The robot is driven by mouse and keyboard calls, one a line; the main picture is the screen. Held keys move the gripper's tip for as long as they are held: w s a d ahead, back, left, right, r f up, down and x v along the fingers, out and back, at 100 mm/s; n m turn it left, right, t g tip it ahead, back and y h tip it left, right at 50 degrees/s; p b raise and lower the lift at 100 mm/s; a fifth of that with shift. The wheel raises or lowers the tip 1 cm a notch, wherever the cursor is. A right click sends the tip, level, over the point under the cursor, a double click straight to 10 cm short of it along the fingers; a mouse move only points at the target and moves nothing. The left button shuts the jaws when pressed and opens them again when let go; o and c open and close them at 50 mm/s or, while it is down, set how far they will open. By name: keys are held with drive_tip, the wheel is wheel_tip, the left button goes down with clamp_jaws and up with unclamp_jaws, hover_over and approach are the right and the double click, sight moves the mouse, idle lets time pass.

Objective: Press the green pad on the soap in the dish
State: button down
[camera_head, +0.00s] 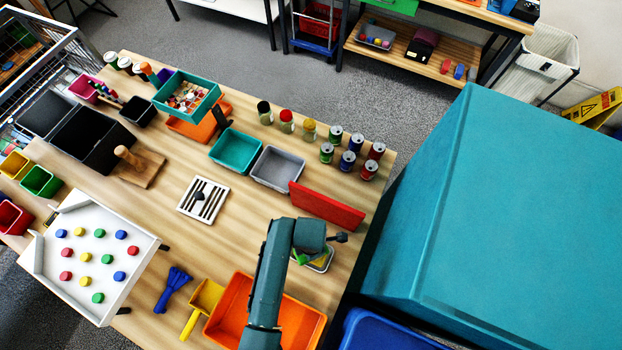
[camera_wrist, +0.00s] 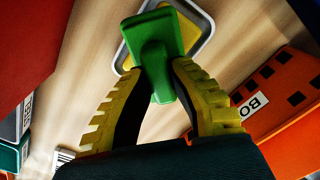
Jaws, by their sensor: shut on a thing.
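My gripper (camera_wrist: 156,78) is shut on the green pad (camera_wrist: 153,50), a green block with a narrower grip between my yellow-and-black fingers. Behind the pad in the wrist view is the dish (camera_wrist: 208,28), pale-rimmed and grey, with the yellow soap (camera_wrist: 188,32) in it. The pad overlaps the soap in this view; I cannot tell whether they touch. In the head view the dish (camera_head: 325,267) sits on the table under my wrist, and my arm hides much of it.
A red upright panel (camera_head: 327,206) stands just behind the dish. An orange bin (camera_head: 232,306) lies in front, beside a yellow dustpan (camera_head: 207,296) and a blue tool (camera_head: 174,285). A large teal box (camera_head: 510,200) is close on the right. Several cans (camera_head: 348,160) stand behind the panel.

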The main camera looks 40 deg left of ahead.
drive_tip(key=shift+f, duration=0.65)
idle(1.7)
wheel_tip(320, 180, up, 7)
drive_tip(key=p, duration=0.7)
drive_tip(key=shift+r, duration=0.2)
drive_tip(key=shift+f, duration=0.15)
idle(0.4)
